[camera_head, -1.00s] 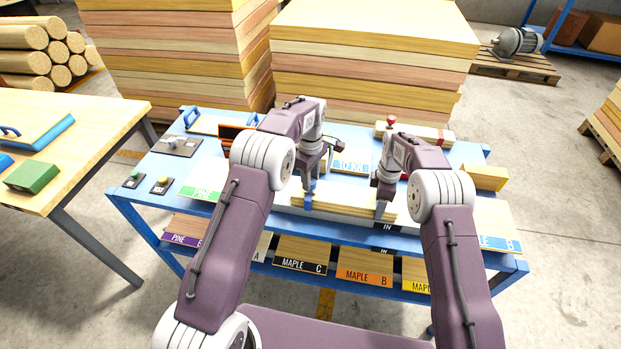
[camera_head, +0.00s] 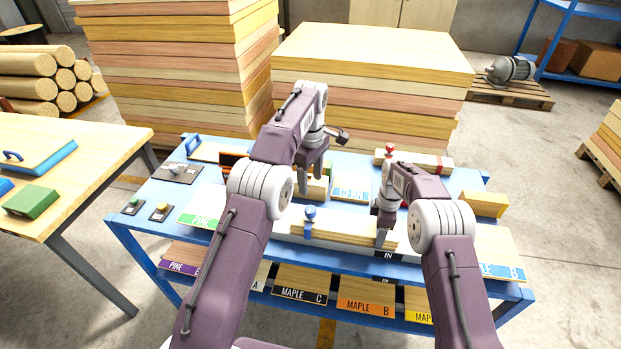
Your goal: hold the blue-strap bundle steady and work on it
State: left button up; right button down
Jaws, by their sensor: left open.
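The blue-strap bundle (camera_head: 345,230) is a stack of thin pale wood sheets lying flat on the blue workbench. Its blue strap (camera_head: 309,229), with a round blue knob on top, is around its left part. My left gripper (camera_head: 316,194) is open, above and behind the strap and apart from it. A block of pale wood shows behind its fingers. My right gripper (camera_head: 384,238) is down at the bundle's right end, with a finger in front of it. Its other finger is hidden, so I cannot tell whether it grips the bundle.
A red-strap bundle (camera_head: 432,164) lies at the back right of the blue bench (camera_head: 150,220). A yellow block (camera_head: 484,204) is at the right. Tall board stacks (camera_head: 370,90) stand behind. A wooden table (camera_head: 100,140) is at the left.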

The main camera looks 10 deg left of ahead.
jog(key=shift+f, duration=0.1)
jog(key=shift+c, duration=1.6)
grip_release()
notch_tip(320, 180, up, 12)
